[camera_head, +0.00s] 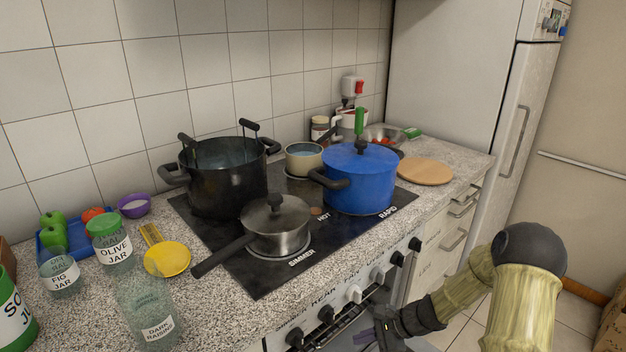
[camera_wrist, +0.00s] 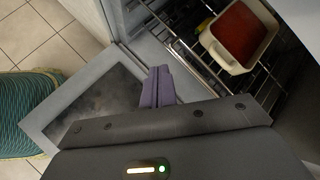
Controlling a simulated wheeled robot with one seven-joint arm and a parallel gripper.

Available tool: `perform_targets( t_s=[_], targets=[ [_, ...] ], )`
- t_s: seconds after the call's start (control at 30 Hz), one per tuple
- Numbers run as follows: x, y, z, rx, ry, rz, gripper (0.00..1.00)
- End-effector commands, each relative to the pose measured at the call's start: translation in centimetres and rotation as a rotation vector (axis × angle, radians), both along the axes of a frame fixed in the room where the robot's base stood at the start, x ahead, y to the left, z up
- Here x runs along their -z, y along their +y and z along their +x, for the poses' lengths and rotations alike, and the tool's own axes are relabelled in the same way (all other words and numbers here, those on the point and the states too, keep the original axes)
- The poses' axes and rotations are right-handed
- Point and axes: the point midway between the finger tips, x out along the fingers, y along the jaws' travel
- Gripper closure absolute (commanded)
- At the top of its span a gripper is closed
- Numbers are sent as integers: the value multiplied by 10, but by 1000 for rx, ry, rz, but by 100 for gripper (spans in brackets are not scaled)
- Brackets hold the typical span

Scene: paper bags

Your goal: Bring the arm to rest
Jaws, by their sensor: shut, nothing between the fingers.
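My gripper (camera_head: 377,332) is low in front of the stove at the bottom of the head view, below the control knobs. Its purple fingers (camera_wrist: 159,86) are together in the wrist view, with nothing between them. The wrist view shows the open oven door (camera_wrist: 85,108) beneath and beside the fingers. An oven rack (camera_wrist: 190,58) bears a cream dish (camera_wrist: 243,66) with a red filling, at the upper right. The fingers look apart from the dish. Whether they touch the door or rack I cannot tell.
On the hob stand a black pot (camera_head: 228,185), a lidded saucepan (camera_head: 277,228), a small pan (camera_head: 303,161) and a blue pot (camera_head: 360,178). Glass jars (camera_head: 143,312) crowd the left counter. A fridge (camera_head: 460,75) stands at the right. A teal rug (camera_wrist: 30,112) lies on the tiled floor.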

Motion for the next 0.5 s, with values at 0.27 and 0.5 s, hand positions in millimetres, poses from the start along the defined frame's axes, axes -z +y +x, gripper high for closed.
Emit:
perform_targets(
  t_s=[0.27, 0.5],
  targets=[
    [-49, 3, -58, -387, -119, -316, 100],
    [-93, -6, -101, -687, -244, -562, 100]
  ],
)
